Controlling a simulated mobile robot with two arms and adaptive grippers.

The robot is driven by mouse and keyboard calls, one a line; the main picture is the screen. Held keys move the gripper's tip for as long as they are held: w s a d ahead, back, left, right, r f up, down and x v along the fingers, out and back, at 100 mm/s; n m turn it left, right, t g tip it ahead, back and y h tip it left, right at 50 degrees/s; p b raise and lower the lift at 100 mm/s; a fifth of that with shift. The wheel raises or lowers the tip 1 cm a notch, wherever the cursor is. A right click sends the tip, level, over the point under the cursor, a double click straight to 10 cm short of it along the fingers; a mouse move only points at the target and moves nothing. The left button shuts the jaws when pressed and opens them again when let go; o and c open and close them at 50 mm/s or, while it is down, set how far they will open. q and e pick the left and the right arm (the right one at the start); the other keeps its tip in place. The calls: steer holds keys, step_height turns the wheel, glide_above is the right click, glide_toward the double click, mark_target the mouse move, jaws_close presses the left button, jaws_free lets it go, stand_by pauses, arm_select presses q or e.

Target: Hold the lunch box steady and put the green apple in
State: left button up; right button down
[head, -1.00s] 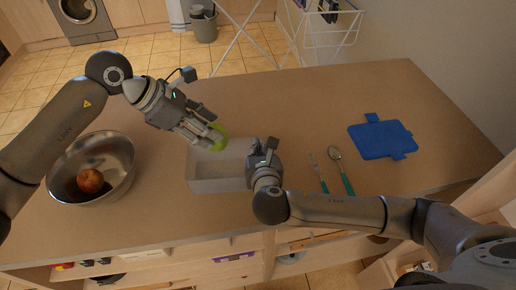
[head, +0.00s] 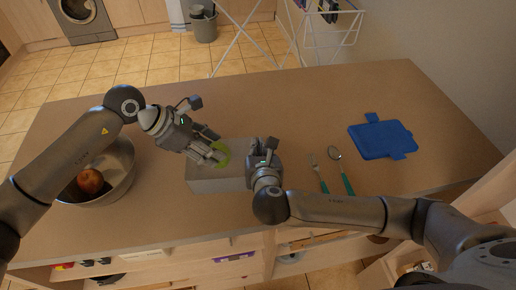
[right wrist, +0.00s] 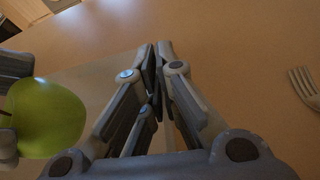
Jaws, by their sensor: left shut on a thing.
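The lunch box (head: 215,186) is a pale grey open box in the middle of the counter. The green apple (head: 225,161) is held in my left gripper (head: 217,154), which is shut on it, over the box. Fingers partly hide the apple. The apple also shows at the left of the right wrist view (right wrist: 45,118). My right gripper (head: 264,150) is at the box's right wall, its fingers nearly together on the thin wall. In the right wrist view its fingertips (right wrist: 157,55) almost meet.
A metal bowl (head: 121,172) with a red apple (head: 90,181) stands at the left, partly behind my left arm. A fork (head: 319,172), a spoon (head: 342,172) and a blue lid (head: 381,139) lie to the right. The counter behind the box is clear.

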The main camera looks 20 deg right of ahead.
arm_select(q)
steer(key=shift+f, duration=0.15)
steer(key=o, duration=1.4)
steer(key=v, duration=1.2)
arm_select(e)
steer(key=c, duration=1.6)
jaws_free()
steer(key=shift+o, duration=0.2)
